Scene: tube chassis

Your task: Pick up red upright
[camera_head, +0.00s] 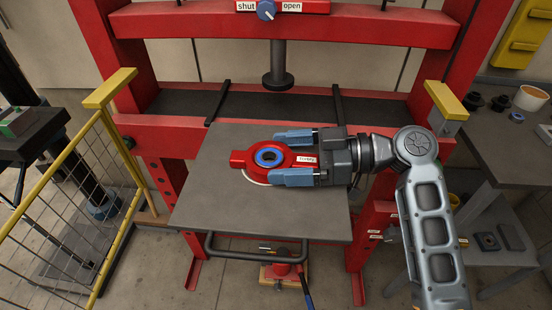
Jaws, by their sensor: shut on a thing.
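The red upright (240,158) is a flat red part with a round eye, a blue ring and a dark centre. It lies at the middle of a grey plate (215,200) in front of the red press. A small white label is on its right part. My gripper (280,156) comes in from the right, its two blue fingers on either side of the upright. It is shut on the upright. The right end of the upright is hidden between the fingers. I cannot tell whether the upright touches the plate.
The red press frame (230,20) rises behind, with a ram (278,70) over its dark bed and a shut/open knob (266,9). A yellow mesh guard (85,190) stands at left. A bench with small parts (500,130) is at right. The plate's left and front are clear.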

